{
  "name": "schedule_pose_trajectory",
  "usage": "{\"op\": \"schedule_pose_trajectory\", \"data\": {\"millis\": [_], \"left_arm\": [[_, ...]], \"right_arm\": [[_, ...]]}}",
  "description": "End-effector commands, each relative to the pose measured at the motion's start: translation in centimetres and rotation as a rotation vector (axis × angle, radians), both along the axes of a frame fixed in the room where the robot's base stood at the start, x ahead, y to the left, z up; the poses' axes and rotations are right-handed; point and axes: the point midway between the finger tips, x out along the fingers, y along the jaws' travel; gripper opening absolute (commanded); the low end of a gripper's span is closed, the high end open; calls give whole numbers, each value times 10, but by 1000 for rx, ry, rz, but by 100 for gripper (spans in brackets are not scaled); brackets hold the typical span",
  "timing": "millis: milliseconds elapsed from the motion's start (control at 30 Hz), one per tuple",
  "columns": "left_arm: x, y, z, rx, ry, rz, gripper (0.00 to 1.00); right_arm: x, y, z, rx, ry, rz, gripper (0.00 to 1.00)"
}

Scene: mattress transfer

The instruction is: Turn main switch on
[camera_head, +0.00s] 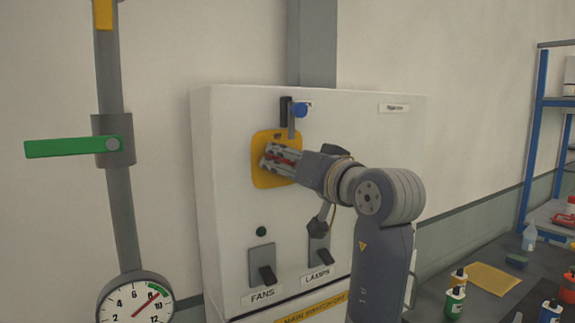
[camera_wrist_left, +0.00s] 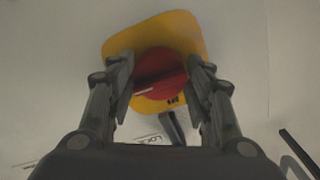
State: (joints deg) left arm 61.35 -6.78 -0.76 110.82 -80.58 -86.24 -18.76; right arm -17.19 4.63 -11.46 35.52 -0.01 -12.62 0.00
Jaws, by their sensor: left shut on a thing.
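The main switch is a red rotary knob (camera_head: 285,156) on a yellow plate (camera_head: 264,177) on the front of the white cabinet. My left gripper (camera_head: 274,159) is at the knob, with its fingers around it and shut on it. In the left wrist view the red knob (camera_wrist_left: 160,66) lies between the two fingers, with the yellow plate (camera_wrist_left: 183,32) behind it. Small lettering on the plate is too blurred to read. The exact turn of the knob is hard to tell. My right gripper is not in view.
The FANS switch (camera_head: 262,266) and LAMPS switch (camera_head: 319,247) are below. A pipe with a green handle (camera_head: 70,148) and a gauge (camera_head: 135,301) is at left. A bench with bottles (camera_head: 455,300) is at right.

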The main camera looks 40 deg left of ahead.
Motion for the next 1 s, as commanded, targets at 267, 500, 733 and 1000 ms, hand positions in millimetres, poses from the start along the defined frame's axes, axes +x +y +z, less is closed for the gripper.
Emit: {"op": "schedule_pose_trajectory", "data": {"millis": [267,500,733,1000], "left_arm": [[0,0,1,4,-2,-1,68],[0,0,1,2,-2,0,68],[-3,-15,0,1,-2,-4,68],[-18,-69,0,0,-1,-6,68]], "right_arm": [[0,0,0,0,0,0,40],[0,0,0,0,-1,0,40],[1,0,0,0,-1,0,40],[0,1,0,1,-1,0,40]]}}
